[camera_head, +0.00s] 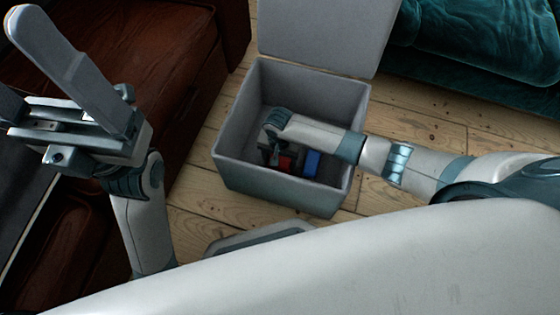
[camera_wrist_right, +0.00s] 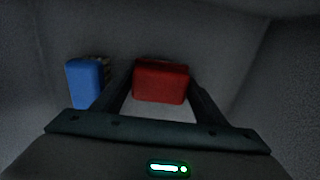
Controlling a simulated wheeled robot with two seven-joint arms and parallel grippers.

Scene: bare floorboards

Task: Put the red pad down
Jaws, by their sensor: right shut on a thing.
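The red pad (camera_head: 286,163) is inside an open grey box (camera_head: 270,180). My right gripper (camera_head: 274,157) reaches down into the box and is shut on the pad. In the right wrist view the red pad (camera_wrist_right: 161,82) sits between the two dark fingers, above the pale box floor. Whether it touches the floor cannot be told. My left gripper (camera_head: 40,85) is raised at the upper left, away from the box, with its fingers apart and nothing between them.
A blue block (camera_head: 311,163) stands in the box to the right of the pad; in the wrist view the blue block (camera_wrist_right: 84,82) has a darker patterned thing beside it. The box lid (camera_head: 325,35) stands open behind. Brown leather furniture (camera_head: 150,60) and a teal cushioned seat (camera_head: 480,40) flank the box.

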